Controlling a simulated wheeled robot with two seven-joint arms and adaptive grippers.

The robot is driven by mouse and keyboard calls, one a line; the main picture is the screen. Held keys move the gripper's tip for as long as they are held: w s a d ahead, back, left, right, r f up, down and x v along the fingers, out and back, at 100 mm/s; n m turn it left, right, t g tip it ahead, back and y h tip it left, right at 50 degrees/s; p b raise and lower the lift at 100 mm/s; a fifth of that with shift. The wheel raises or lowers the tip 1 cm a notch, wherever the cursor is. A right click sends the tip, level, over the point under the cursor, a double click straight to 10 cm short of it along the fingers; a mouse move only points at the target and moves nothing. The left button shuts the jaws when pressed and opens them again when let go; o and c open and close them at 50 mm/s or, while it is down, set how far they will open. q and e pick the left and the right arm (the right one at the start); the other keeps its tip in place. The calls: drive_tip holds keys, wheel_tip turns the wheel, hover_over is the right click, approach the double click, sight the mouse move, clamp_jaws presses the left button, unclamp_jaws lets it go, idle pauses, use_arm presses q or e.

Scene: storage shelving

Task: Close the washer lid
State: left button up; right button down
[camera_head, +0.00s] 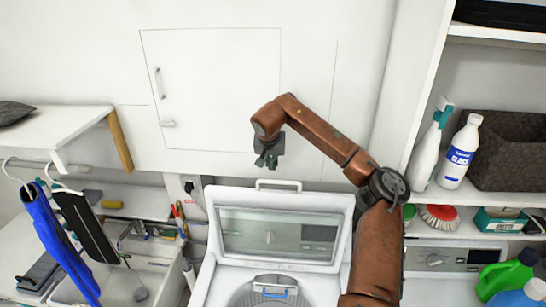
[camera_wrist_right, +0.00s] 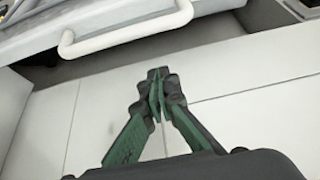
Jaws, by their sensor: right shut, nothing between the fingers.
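The washer (camera_head: 208,285) is at the bottom centre of the head view, with its drum opening showing below the lid. The washer lid (camera_head: 228,200) stands open and raised, with a window and a white handle (camera_head: 279,182) on its top edge. My right gripper (camera_head: 266,162) is shut and empty, above and slightly left of the handle in the picture, apart from it. In the right wrist view its green fingers (camera_wrist_right: 157,92) meet, and the lid handle (camera_wrist_right: 125,38) shows at the top left, clear of the fingers. My left gripper is not in view.
A white cabinet (camera_head: 215,85) is on the wall behind. Shelves at the right hold a spray bottle (camera_head: 430,150), a white bottle (camera_head: 461,150) and a dark basket (camera_head: 510,150). Blue clothing (camera_head: 62,240) hangs at the left by a sink (camera_head: 150,265).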

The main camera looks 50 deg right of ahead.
drive_tip(key=shift+s+a+f+p, duration=0.65)
drive_tip(key=shift+s+a+f, duration=0.3)
drive_tip(key=shift+s+a, duration=0.25)
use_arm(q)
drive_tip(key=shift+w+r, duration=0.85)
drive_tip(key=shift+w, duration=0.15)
use_arm(e)
drive_tip(key=shift+s+d, duration=0.1)
drive_tip(key=shift+s, duration=0.05)
